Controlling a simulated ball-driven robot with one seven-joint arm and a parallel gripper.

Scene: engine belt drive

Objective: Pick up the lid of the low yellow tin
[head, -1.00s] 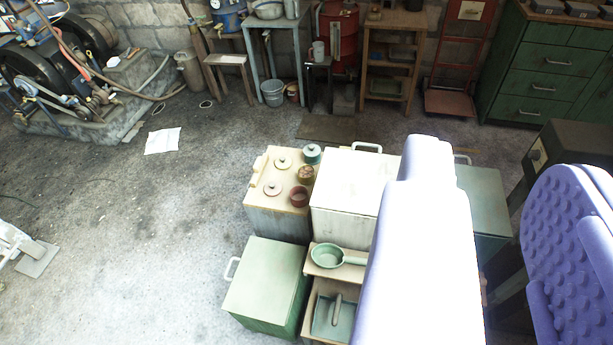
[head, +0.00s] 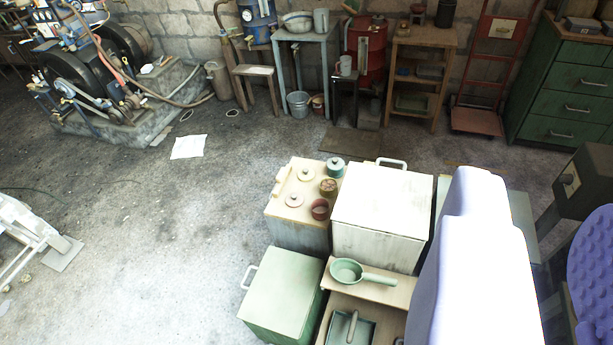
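A small yellow-olive round tin (head: 328,187) stands on the cream box (head: 283,208) in the middle of the view. Its top looks brownish with a cross-like mark; I cannot tell whether this is its lid. A teal tin (head: 336,167) stands behind it and a dark red tin (head: 320,209) in front of it. Two flat cream discs with knobs, one farther back (head: 305,174) and one nearer (head: 294,199), lie to their left. My gripper is not in view; only pale and purple parts of my arm show at the right.
A white box (head: 382,205) with a handle stands right of the cream box. A green box (head: 281,297) and a wooden shelf with a green pan (head: 347,271) are in front. Open floor (head: 150,250) lies left. An engine (head: 75,75) stands far left.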

